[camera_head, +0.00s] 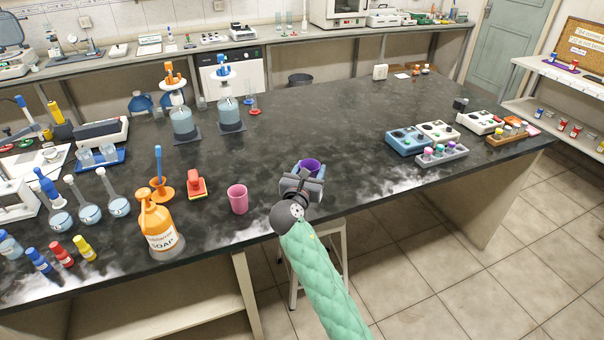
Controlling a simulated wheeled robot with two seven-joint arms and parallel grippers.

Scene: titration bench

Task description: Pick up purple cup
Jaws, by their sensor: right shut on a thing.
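The purple cup (310,166) is at the front edge of the dark bench, near the middle of the view. My right gripper (303,182) is shut on it. The gripper hides most of the cup, so only its rim and upper part show. I cannot tell whether the cup rests on the bench or is lifted. My left gripper is not in view.
A pink cup (238,199) stands just left of my right gripper. An orange soap bottle (158,228), a red stapler-like item (196,186) and flasks (118,206) stand further left. Stirrer boxes (408,141) stand at the right. The bench behind the cup is clear.

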